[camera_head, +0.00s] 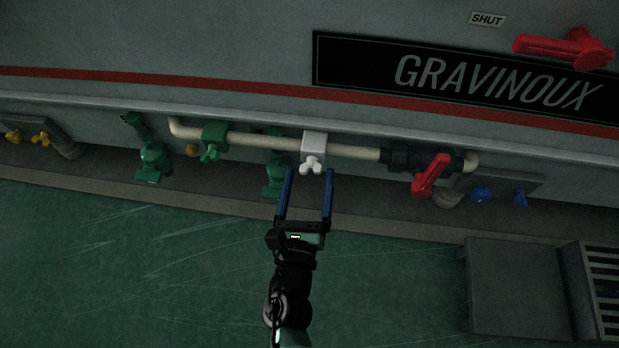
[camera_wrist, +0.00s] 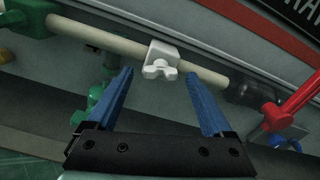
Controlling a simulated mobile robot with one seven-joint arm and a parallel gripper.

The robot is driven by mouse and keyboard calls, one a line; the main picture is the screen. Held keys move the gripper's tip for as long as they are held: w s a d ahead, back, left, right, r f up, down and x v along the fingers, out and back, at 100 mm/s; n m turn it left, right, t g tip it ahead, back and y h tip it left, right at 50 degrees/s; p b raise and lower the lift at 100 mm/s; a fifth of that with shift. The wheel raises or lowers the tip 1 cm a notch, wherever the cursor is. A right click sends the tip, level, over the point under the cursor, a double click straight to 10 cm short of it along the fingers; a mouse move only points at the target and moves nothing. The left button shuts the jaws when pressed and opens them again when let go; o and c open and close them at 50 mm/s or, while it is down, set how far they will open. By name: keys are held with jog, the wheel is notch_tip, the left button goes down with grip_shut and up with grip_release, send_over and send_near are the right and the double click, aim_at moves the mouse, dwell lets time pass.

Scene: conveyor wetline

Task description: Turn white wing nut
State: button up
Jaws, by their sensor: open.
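The white wing nut (camera_head: 312,165) sits on the front of a white block (camera_head: 314,142) clamped on a cream pipe (camera_head: 258,140). In the wrist view the wing nut (camera_wrist: 159,71) shows just beyond the fingertips, between them, with its two lobes spread sideways. My gripper (camera_head: 309,172) is open, with its two blue fingers apart and nothing between them. In the wrist view my gripper (camera_wrist: 160,72) points up at the wing nut and seems not to touch it.
A green wing nut block (camera_head: 213,138) is left on the pipe, and green valves (camera_head: 155,160) hang below. A red lever (camera_head: 431,175) stands right of the white block. A grey step (camera_head: 515,285) and grate (camera_head: 604,285) are at lower right. The green floor is clear at left.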

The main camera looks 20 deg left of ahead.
jog(key=shift+w+a, duration=0.1)
jog(key=shift+w, duration=0.65)
grip_shut()
